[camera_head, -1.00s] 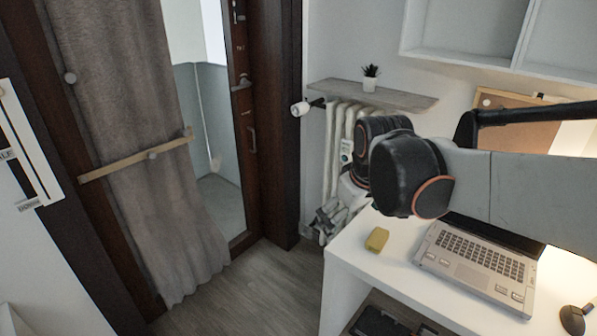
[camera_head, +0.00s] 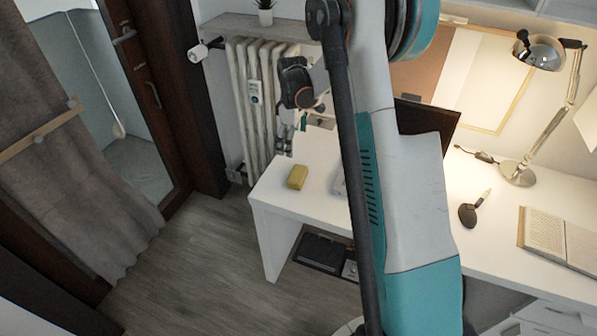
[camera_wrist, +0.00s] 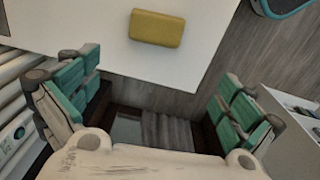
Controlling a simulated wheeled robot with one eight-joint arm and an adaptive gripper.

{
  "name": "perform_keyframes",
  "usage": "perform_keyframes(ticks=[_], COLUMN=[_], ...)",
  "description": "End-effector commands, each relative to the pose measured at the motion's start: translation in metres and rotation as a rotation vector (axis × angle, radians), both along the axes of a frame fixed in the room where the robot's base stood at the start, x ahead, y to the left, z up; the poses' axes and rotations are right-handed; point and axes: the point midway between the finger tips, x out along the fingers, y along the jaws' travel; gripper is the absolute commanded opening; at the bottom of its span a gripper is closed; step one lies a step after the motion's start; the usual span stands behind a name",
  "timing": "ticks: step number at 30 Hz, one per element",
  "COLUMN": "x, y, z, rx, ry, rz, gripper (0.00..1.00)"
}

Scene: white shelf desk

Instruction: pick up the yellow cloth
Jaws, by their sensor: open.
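The yellow cloth (camera_head: 297,177) is a small, block-like yellow piece lying near the left end of the white desk (camera_head: 275,196). It also shows whole at the top middle of the wrist view (camera_wrist: 157,28), on the white desktop. My gripper (camera_wrist: 160,75) is open, its green-padded fingers spread wide on either side with nothing between them. The cloth is ahead of the fingers and apart from them. In the head view the gripper is small and partly hidden, beyond the cloth near the radiator.
A laptop (camera_head: 428,117) stands on the desk, largely hidden behind my arm. A radiator (camera_head: 252,95) stands beyond the desk's left end. The desktop around the cloth is clear.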

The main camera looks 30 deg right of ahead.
Motion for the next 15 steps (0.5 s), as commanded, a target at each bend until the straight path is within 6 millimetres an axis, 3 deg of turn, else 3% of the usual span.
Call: perform_keyframes(ticks=[4, 11, 15], x=[0.006, 0.007, 0.007], y=[-0.011, -0.014, -0.014], z=[-0.020, -0.044, -0.071], rx=[0.007, 0.009, 0.009], ry=[0.027, 0.036, 0.035], rz=[0.027, 0.037, 0.037], gripper=[1.00, 1.00, 1.00])
